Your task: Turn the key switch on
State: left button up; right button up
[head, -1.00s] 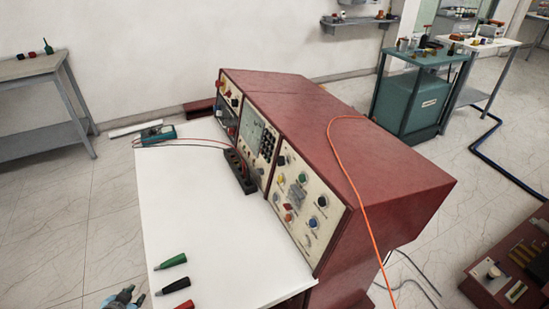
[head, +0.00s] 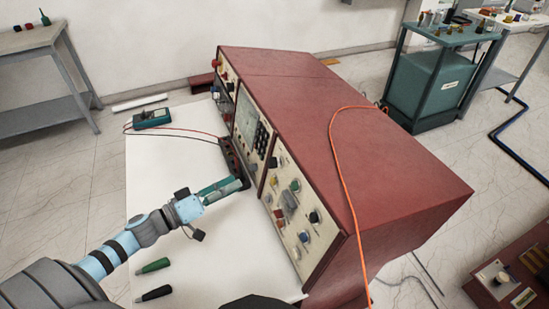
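The near control panel (head: 297,213) is cream-coloured, on the sloping front of a red console (head: 350,150). It carries black, yellow, green, red and blue controls, including a green one (head: 295,185) and a blue one (head: 303,236). I cannot tell which control is the key switch. My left gripper (head: 238,184) reaches in from the left above the white worktop. Its tip is just left of the panel, near the dark terminal block, and appears apart from the controls. Its fingers are seen edge-on, so the opening is unclear. My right gripper is not in view.
A green probe (head: 153,266) and a black probe (head: 156,293) lie on the white worktop (head: 160,190). A teal meter (head: 152,118) with leads lies at its far end. A dark terminal block (head: 232,160) stands beside the console. An orange cable (head: 337,170) drapes over it.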

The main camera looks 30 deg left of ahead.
pick_arm(q)
send_near(269, 164)
jog(key=x, duration=1)
jog(key=shift+f, duration=0.3)
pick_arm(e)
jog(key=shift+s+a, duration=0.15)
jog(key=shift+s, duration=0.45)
pick_arm(q)
jog(key=shift+s, duration=0.1)
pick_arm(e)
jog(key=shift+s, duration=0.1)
pick_arm(q)
grip_shut()
